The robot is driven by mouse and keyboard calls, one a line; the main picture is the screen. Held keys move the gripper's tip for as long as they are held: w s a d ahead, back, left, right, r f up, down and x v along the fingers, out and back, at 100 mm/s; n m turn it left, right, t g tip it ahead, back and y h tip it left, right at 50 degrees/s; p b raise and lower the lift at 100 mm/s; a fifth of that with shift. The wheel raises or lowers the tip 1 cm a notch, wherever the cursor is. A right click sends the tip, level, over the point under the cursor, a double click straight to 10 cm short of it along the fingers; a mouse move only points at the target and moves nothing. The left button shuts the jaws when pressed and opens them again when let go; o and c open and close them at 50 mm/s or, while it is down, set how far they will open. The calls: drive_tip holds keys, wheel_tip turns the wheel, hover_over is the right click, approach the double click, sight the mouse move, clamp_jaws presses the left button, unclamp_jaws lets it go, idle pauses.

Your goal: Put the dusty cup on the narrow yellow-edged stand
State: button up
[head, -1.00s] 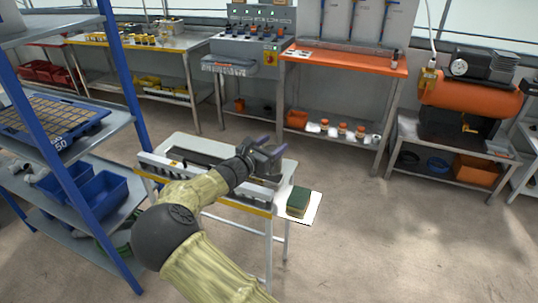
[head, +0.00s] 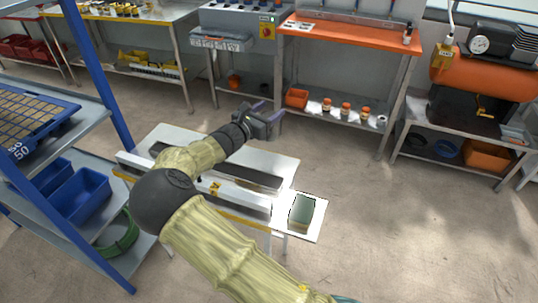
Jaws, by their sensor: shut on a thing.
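The narrow yellow-edged stand (head: 283,170) is in the middle of the head view, with a long dark channel and a pale rail along its top. My gripper (head: 270,117) shows above the stand's far side, its purplish fingers pointing right. It is shut on a small dark grey thing, which I take to be the dusty cup; the fingers and wrist hide most of it. It appears held up, clear of the stand's top.
A green-topped block (head: 302,209) lies on a white plate (head: 318,222) at the stand's right end. A blue-post shelf (head: 90,75) with blue bins (head: 82,197) stands close on the left. An orange-topped bench (head: 350,35) is behind. Open floor lies to the right.

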drive_tip(key=shift+s, duration=0.1)
drive_tip(key=shift+f, duration=0.35)
drive_tip(key=shift+f+b, duration=0.4)
drive_tip(key=shift+f, duration=2.35)
drive_tip(key=shift+f, duration=0.3)
wheel_tip(320, 180, down, 3)
drive_tip(key=shift+f, duration=0.1)
drive_tip(key=shift+d, duration=0.1)
